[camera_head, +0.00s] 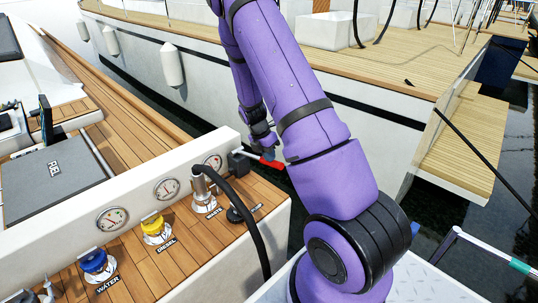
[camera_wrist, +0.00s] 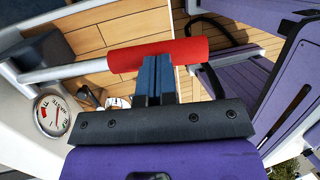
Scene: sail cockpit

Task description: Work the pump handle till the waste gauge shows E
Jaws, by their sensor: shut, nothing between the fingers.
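The pump handle is a pale lever with a red grip (camera_head: 271,163), sticking out from a dark pump body (camera_head: 238,163) at the right end of the white coaming. In the wrist view the red grip (camera_wrist: 185,48) lies across the picture just beyond my fingertips. My gripper (camera_wrist: 154,62) is shut with nothing between its fingers. Its tips overlap the grip's lower edge in that view; I cannot tell whether they touch it. In the head view my arm partly hides the gripper. The waste gauge (camera_wrist: 52,115) shows at lower left in the wrist view; its needle reading is unclear.
Two more gauges sit on the coaming (camera_head: 60,232), above a blue water cap (camera_head: 95,262) and a yellow diesel cap (camera_head: 154,226). A black hose (camera_head: 252,226) rises from the waste fitting (camera_head: 203,193) near the handle. Another boat lies beyond.

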